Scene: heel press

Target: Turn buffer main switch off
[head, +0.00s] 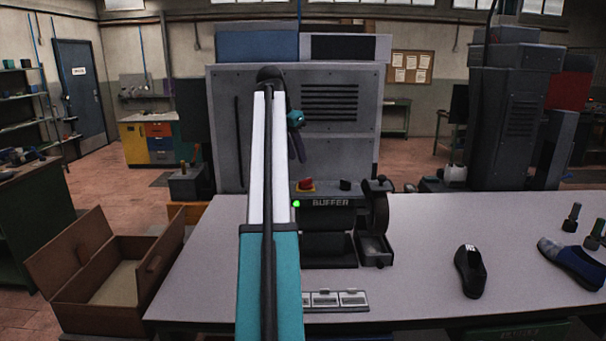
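The buffer (330,230) is a dark machine at the back of the grey bench, labelled BUFFER on its front. On its top sits a red rotary switch on a yellow plate (306,185). A black knob (345,185) is to the right of it. A green light (296,204) glows at the left of the label. My arm reaches up in front of the buffer's left side. My gripper (298,150) is dark, points downward and is above the red switch, apart from it. Its fingers are too small and edge-on to tell open from shut.
A buffing wheel (377,208) stands right of the buffer. A black shoe (470,271) and a blue shoe (573,262) lie on the bench (420,240) at right. An open brown box (110,265) is at left. A tall grey cabinet (340,140) rises behind.

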